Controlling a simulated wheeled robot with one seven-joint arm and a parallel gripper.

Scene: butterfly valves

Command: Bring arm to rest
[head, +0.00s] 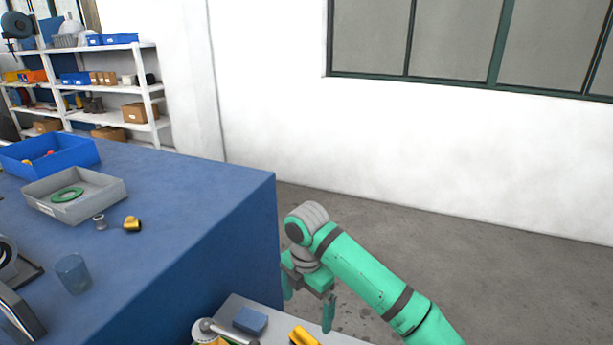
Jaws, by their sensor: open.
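My green and grey arm reaches in from the lower right of the head view. My gripper (308,300) hangs from its end with the fingers pointing down. The fingers are apart and nothing shows between them. The gripper is to the right of the blue workbench (190,215), over or near a low light surface (270,312) at the bottom edge. I cannot tell how high it is above that surface.
The low surface holds a blue block (250,320), a yellow part (303,336) and a metal-handled item (222,330). The workbench carries a grey tray (112,190), a blue bin (80,152) and a cup (73,274). Floor on the right is clear.

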